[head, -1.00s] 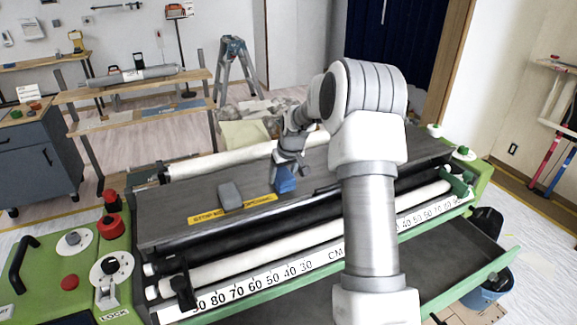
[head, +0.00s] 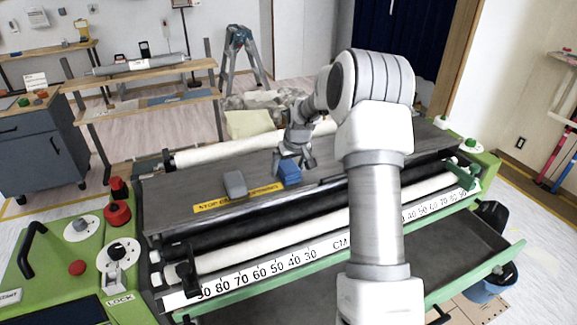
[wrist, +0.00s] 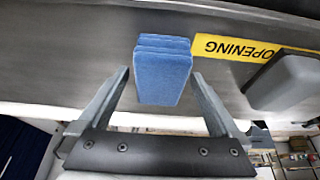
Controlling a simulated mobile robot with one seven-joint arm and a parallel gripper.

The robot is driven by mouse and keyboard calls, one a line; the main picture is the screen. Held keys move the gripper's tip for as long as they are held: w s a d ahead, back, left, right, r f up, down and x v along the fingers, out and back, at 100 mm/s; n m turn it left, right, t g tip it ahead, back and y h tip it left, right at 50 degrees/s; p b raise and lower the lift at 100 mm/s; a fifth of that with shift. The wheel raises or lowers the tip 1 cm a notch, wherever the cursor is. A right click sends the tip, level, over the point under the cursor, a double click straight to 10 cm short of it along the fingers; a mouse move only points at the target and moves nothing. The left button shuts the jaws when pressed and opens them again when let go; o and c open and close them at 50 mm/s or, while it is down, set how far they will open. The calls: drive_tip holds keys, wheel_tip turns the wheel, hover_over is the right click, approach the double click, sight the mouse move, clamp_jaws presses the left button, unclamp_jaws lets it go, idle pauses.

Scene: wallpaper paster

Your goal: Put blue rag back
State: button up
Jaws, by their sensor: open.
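The blue rag (head: 289,174) is a folded blue block on the dark top of the wallpaper paster (head: 175,190), beside the yellow warning strip. In the wrist view the rag (wrist: 163,70) lies between and just ahead of the two fingers of my gripper (wrist: 163,82). My gripper is open, with a finger on each side of the rag and gaps showing. In the head view my gripper (head: 290,156) is right at the rag and partly hides its top.
A grey block (head: 235,184) sits left of the rag on the machine top; it also shows in the wrist view (wrist: 285,80). White rollers (head: 240,258) and a ruler run along the front. An open tray (head: 450,262) lies below at right. A stepladder (head: 243,55) stands behind.

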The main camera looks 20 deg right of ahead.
drive_tip(key=v, duration=1.7)
drive_tip(key=shift+s+r, duration=0.2)
drive_tip(key=s+a+r, duration=0.2)
drive_tip(key=s+a, duration=0.3)
drive_tip(key=s, duration=0.3)
drive_tip(key=s+a+r+t+h, duration=0.1)
drive_tip(key=s+a+r, duration=0.25)
drive_tip(key=s, duration=0.35)
drive_tip(key=s+a+r, duration=0.1)
drive_tip(key=s+a, duration=0.4)
drive_tip(key=s, duration=0.3)
drive_tip(key=s+a+f+y, duration=0.1)
drive_tip(key=s+a+f, duration=0.1)
drive_tip(key=s, duration=0.6)
drive_tip(key=shift+s+a+f, duration=0.25)
drive_tip(key=shift+s+a, duration=0.05)
drive_tip(key=shift+a, duration=0.15)
